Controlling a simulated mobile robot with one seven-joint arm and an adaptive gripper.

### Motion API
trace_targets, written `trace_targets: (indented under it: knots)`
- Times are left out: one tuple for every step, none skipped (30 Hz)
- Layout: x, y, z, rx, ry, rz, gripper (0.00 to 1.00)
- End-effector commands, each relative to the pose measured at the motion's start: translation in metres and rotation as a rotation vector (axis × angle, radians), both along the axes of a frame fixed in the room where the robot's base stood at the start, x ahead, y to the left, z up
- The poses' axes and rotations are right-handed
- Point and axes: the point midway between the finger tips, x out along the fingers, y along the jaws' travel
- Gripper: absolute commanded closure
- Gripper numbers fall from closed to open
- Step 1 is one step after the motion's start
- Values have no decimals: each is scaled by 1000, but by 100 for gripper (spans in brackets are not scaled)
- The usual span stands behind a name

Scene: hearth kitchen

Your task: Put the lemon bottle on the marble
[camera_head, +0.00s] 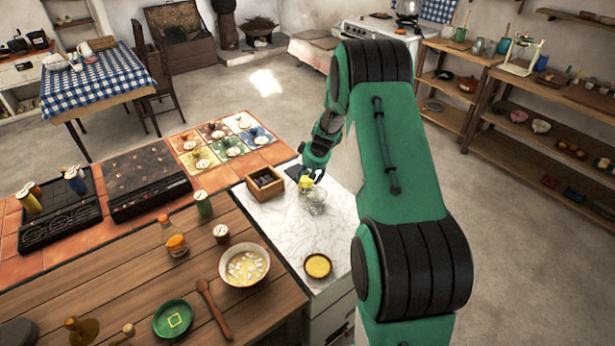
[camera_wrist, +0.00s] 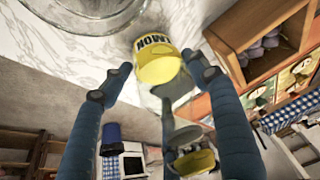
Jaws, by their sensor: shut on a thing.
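The lemon bottle (camera_head: 305,186) is yellow, at the far end of the white marble top (camera_head: 290,232). In the wrist view the lemon bottle (camera_wrist: 157,62) shows a yellow band marked LEMON, between my two fingers. My gripper (camera_head: 310,176) is shut on it; the fingertips (camera_wrist: 158,78) sit on either side of it. The lower part of the bottle is partly hidden, and I cannot tell whether it touches the marble (camera_wrist: 50,45) or hangs just above it.
A clear glass vessel (camera_head: 317,203) stands close beside the bottle. A wooden box (camera_head: 265,184) with dark contents is to its left. A yellow round dish (camera_head: 318,266) lies near the marble's front. The marble's middle is clear. A wooden counter with bowls and bottles adjoins at left.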

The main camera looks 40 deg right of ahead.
Motion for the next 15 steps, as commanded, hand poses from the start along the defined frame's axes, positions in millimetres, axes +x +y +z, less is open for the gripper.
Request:
trace_targets:
  knots:
    - [1,0,1,-1,-1,0,85]
    - [1,0,1,-1,-1,0,85]
    - [1,0,1,-1,-1,0,85]
    - [1,0,0,-1,-1,0,85]
    - [1,0,-1,-1,-1,0,85]
    - [0,0,-2,0,0,0,38]
    - [0,0,-2,0,0,0,32]
    - [0,0,-2,0,0,0,26]
    - [0,0,-1,0,0,0,21]
    - [0,0,-1,0,0,0,21]
    - [0,0,-1,0,0,0,21]
    - [0,0,-1,0,0,0,21]
    - [0,0,-1,0,0,0,21]
    - [0,0,-1,0,0,0,21]
    - [0,0,-1,0,0,0,21]
